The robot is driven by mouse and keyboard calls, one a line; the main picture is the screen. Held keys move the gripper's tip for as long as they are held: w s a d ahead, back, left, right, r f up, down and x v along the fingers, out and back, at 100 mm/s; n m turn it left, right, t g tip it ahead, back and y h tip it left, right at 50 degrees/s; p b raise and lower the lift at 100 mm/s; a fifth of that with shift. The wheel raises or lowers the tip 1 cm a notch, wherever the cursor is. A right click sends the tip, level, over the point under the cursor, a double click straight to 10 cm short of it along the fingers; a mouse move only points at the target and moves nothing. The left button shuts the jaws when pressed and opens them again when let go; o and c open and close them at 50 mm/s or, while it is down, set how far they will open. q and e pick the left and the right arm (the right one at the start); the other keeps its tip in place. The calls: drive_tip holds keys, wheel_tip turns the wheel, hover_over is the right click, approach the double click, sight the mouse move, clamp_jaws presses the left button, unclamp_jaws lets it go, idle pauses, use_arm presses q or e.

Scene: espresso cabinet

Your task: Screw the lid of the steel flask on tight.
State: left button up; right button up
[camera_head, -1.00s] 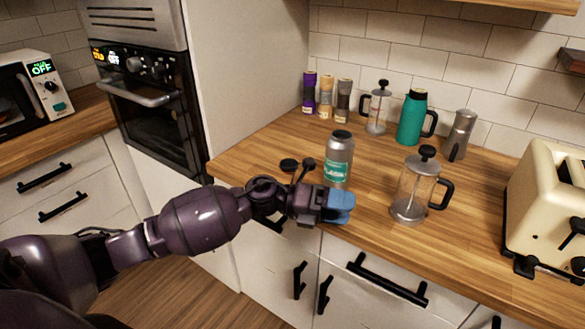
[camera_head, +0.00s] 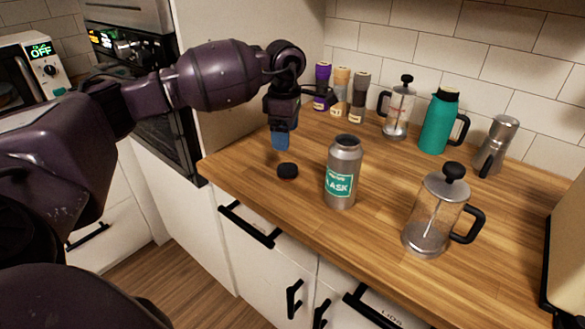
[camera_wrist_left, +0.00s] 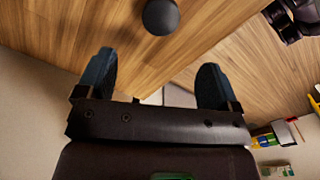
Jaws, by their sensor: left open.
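The steel flask (camera_head: 340,188) stands upright on the wooden counter, with a green label and a dark, uncapped mouth. Its black lid (camera_head: 287,171) lies on the counter to the left of the flask, apart from it. My left gripper (camera_head: 281,142) points down above and just behind the lid, with its blue fingers touching nothing. In the left wrist view my left gripper (camera_wrist_left: 157,62) is open and empty, and the round black lid (camera_wrist_left: 160,16) shows beyond the fingertips at the top edge. My right gripper is not in view.
A glass French press (camera_head: 430,220) stands right of the flask. Behind are a smaller press (camera_head: 398,112), a teal jug (camera_head: 438,125), a moka pot (camera_head: 497,145) and several spice jars (camera_head: 341,92). The counter edge is close in front of the lid.

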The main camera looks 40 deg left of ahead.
use_arm(q)
drive_tip(key=shift+d+f, duration=0.1)
drive_tip(key=shift+f, duration=0.4)
hover_over(288, 168)
drive_tip(key=f, duration=0.4)
drive_tip(key=shift+s+a+f, duration=0.1)
drive_tip(key=shift+a+f, duration=0.1)
drive_tip(key=shift+f, duration=0.2)
drive_tip(key=shift+d+f+b, duration=0.1)
drive_tip(key=shift+f+b, duration=0.25)
drive_tip(key=shift+f, duration=2.25)
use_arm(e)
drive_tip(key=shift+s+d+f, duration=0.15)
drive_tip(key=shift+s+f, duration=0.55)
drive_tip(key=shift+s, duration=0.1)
use_arm(q)
drive_tip(key=shift+c, duration=0.3)
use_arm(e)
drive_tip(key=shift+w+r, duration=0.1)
